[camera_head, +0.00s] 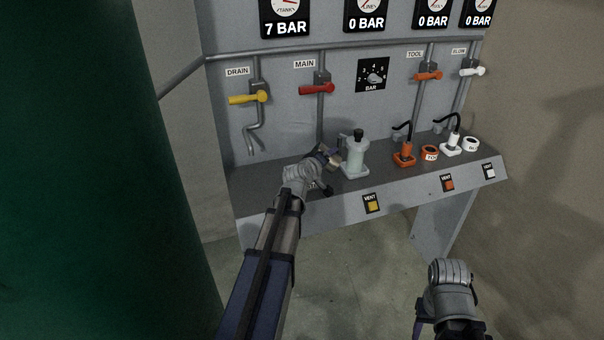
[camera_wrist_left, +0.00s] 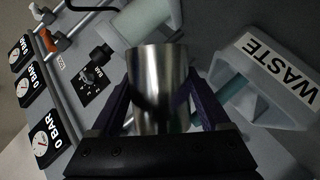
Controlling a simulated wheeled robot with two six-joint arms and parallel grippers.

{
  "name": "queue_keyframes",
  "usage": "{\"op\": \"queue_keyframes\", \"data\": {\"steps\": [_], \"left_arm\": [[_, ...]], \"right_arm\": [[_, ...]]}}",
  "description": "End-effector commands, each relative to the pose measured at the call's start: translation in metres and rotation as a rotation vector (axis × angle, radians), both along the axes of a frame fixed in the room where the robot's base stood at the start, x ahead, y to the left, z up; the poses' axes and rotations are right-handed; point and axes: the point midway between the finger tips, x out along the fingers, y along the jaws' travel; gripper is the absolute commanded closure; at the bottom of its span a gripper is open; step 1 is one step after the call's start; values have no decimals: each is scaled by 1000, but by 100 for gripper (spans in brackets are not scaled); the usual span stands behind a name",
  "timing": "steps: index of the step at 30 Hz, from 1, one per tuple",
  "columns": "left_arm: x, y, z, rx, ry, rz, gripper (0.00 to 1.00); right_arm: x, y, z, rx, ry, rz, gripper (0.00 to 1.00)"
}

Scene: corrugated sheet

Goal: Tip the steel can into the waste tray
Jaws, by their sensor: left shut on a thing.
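My left gripper (camera_head: 330,160) is shut on the steel can (camera_wrist_left: 157,88), which sits between its two purple fingers in the left wrist view. The can lies well over from upright against the panel there; its inside is hidden. The waste tray (camera_wrist_left: 281,72), pale with a "WASTE" label, shows right of the can in that view, with a gap between them. In the head view the gripper is over the left part of the bench shelf, and the tray is mostly hidden by my wrist. My right arm shows at the bottom right; its fingertips are not visible.
An orange plug (camera_head: 406,152) and a white plug (camera_head: 452,142) stand farther right. Yellow (camera_head: 249,98) and red (camera_head: 317,89) valve handles project above. A green cylinder (camera_head: 90,170) fills the left side.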

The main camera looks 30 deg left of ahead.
Motion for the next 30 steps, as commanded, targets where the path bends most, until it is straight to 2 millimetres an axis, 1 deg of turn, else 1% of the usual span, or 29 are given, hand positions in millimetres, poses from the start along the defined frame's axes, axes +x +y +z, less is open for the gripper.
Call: {"op": "queue_keyframes", "data": {"steps": [30], "left_arm": [[0,1,-5,-105,-38,1,100]], "right_arm": [[0,0,-12,0,0,0,50]]}}
